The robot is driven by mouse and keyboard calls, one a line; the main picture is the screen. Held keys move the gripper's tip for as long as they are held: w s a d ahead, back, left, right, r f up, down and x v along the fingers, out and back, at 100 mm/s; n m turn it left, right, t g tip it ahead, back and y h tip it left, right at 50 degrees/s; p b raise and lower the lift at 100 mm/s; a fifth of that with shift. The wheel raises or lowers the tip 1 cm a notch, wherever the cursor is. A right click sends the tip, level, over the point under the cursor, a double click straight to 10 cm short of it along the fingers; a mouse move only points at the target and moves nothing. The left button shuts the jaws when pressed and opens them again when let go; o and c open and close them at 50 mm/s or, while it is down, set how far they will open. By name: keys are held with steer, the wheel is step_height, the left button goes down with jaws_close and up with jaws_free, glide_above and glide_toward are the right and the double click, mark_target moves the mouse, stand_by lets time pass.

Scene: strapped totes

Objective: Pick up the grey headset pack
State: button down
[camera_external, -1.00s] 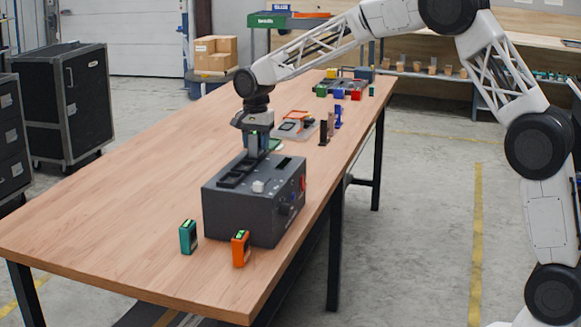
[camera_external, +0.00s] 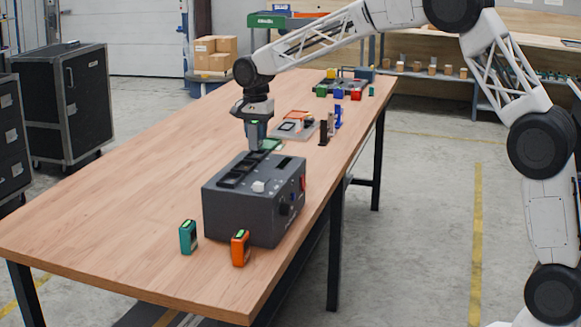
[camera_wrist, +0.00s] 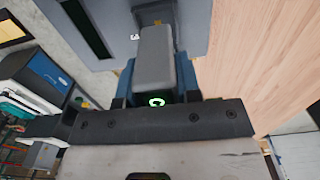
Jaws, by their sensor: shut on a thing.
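The grey headset pack (camera_wrist: 155,58) sits between the two blue fingers of my gripper (camera_wrist: 155,85) in the wrist view, with a lit green ring mark at its near end. In the external view my gripper (camera_external: 255,138) points down, shut, over the back part of the dark grey box (camera_external: 240,215) with slots in its top. The pack is hard to make out there. Its lower end appears just above the box top; I cannot tell whether it is fully clear of the slot.
A teal pack (camera_external: 188,238) and an orange pack (camera_external: 240,248) stand in front of the box. The table's left side (camera_external: 110,210) is clear.

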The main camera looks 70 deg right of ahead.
steer(key=s+a+r, duration=0.1)
steer(key=s+a, duration=0.1)
steer(key=s, duration=0.5)
steer(key=s+a+r, duration=0.1)
steer(key=s+a, duration=0.2)
steer(key=s, duration=0.5)
steer(key=shift+a, duration=0.2)
stand_by(0.5)
